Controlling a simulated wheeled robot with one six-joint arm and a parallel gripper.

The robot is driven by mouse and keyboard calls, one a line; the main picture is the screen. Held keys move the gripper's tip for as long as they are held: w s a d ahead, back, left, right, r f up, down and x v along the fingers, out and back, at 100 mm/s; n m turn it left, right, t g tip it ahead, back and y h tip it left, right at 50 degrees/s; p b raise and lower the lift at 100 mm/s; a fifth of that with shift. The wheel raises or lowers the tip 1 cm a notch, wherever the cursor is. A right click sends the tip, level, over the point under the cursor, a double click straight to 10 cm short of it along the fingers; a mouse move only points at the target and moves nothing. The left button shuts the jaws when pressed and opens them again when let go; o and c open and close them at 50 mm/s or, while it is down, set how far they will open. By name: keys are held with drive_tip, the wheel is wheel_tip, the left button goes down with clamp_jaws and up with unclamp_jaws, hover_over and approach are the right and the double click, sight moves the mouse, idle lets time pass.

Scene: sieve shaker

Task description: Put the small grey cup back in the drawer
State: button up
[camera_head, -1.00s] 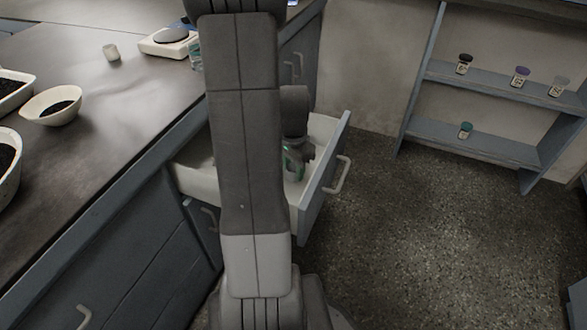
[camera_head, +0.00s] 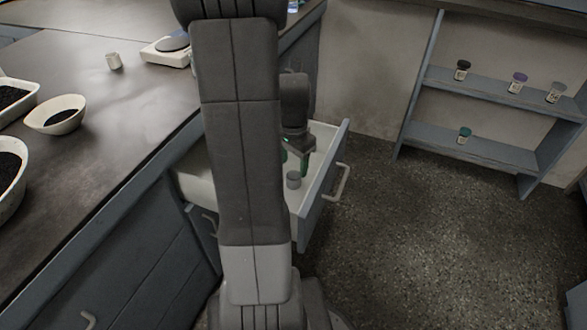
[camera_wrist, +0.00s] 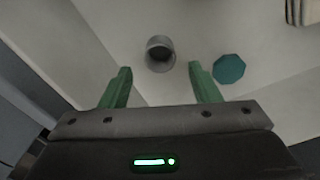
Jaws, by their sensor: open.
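The small grey cup (camera_head: 293,180) stands on the floor of the open drawer (camera_head: 327,178), near its front panel. In the wrist view the cup (camera_wrist: 160,54) shows its round opening and sits just beyond the fingertips, apart from both. My gripper (camera_wrist: 160,70) has its two green fingers spread wide with nothing between them. In the head view my gripper (camera_head: 296,160) is over the drawer, a little behind and above the cup. My own arm hides the drawer's left part.
A teal octagonal object (camera_wrist: 229,69) is close to the right finger. A shelf (camera_head: 480,142) with small jars stands right; the floor between is clear.

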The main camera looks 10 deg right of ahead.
wheel_tip(320, 180, up, 7)
drive_tip(key=p, duration=0.1)
drive_tip(key=shift+f, duration=0.15)
idle(1.1)
